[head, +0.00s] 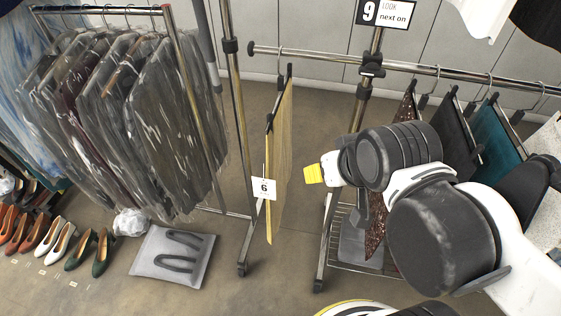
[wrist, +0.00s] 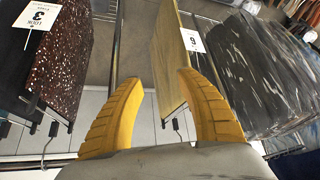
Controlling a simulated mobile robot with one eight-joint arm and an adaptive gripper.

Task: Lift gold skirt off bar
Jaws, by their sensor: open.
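The gold skirt (head: 281,155) hangs edge-on from a dark clip hanger near the left end of the chrome bar (head: 330,58) in the head view. A white tag with a 9 or 6 (head: 264,188) is on its left edge. My gripper (head: 312,174) is just right of the skirt, with a yellow finger showing there and a visible gap to the cloth. In the wrist view my gripper (wrist: 159,79) is open and empty. The gold skirt (wrist: 167,55) shows beyond and between its two yellow fingers. The hanger's hook and clips show below the skirt there.
Dark patterned, black and teal skirts (head: 490,135) hang on the same bar to the right. A rack of plastic-covered garments (head: 160,130) stands left. An upright post (head: 362,95) rises near my arm.

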